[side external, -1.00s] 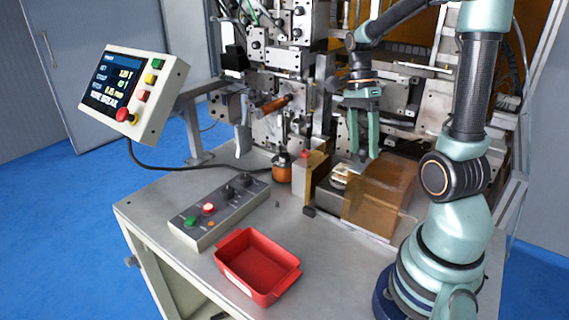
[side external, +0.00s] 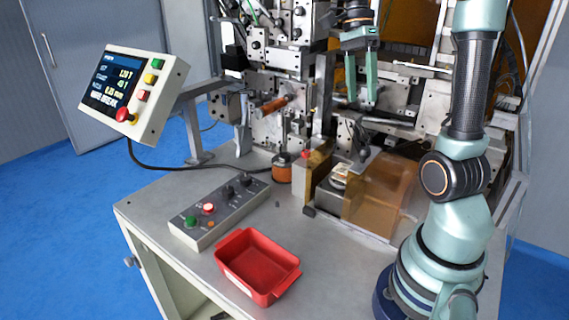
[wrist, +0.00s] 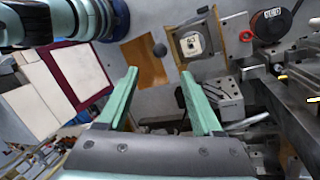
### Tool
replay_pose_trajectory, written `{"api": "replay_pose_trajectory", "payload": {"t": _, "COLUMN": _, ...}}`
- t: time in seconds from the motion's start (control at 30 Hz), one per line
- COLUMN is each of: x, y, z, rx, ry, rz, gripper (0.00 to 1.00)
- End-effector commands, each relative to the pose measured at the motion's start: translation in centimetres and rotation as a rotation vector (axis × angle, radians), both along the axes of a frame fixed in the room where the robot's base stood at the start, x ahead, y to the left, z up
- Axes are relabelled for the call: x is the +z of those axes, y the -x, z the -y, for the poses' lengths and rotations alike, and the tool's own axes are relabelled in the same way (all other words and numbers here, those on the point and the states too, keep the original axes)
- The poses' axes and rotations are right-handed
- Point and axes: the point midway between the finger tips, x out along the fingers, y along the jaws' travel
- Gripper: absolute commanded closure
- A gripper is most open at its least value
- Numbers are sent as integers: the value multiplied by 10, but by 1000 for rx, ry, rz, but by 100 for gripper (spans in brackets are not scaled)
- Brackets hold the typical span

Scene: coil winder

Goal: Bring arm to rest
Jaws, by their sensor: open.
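My gripper (side external: 361,78) is in the upper part of the side view, raised above the winder's front and the amber cover. Its two green fingers point down, stand apart and hold nothing. In the wrist view my gripper (wrist: 160,95) also shows both fingers spread with nothing between them. The coil winder (side external: 280,75) stands behind the bench top, its plates and brackets close behind my fingers. The amber cover (side external: 385,195) sits on the bench below my gripper, apart from it.
A red tray (side external: 240,275) lies at the front of the bench. A button box (side external: 215,215) sits left of it, and a control panel (side external: 150,75) reading "WIRE BREAK" stands at the left. A copper-coloured spool (side external: 282,172) stands mid-bench. The bench front is otherwise mostly clear.

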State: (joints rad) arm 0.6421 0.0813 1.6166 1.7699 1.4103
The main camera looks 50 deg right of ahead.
Motion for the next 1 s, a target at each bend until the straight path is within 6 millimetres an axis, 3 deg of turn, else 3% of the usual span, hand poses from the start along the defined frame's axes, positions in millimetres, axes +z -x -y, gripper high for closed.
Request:
{"api": "replay_pose_trajectory", "payload": {"t": 0.33, "x": 1, "y": -1, "z": -1, "rx": 7, "ry": 0, "rz": 4, "gripper": 33}}
{"api": "replay_pose_trajectory", "payload": {"t": 0.47, "x": -1, "y": -5, "z": -13, "rx": 123, "ry": 10, "rz": 56, "gripper": 33}}
{"api": "replay_pose_trajectory", "payload": {"t": 0.57, "x": -5, "y": -13, "z": -36, "rx": 345, "ry": 29, "rz": 151, "gripper": 33}}
{"api": "replay_pose_trajectory", "payload": {"t": 1.0, "x": -40, "y": -30, "z": -160, "rx": 1683, "ry": 245, "rz": 589, "gripper": 33}}
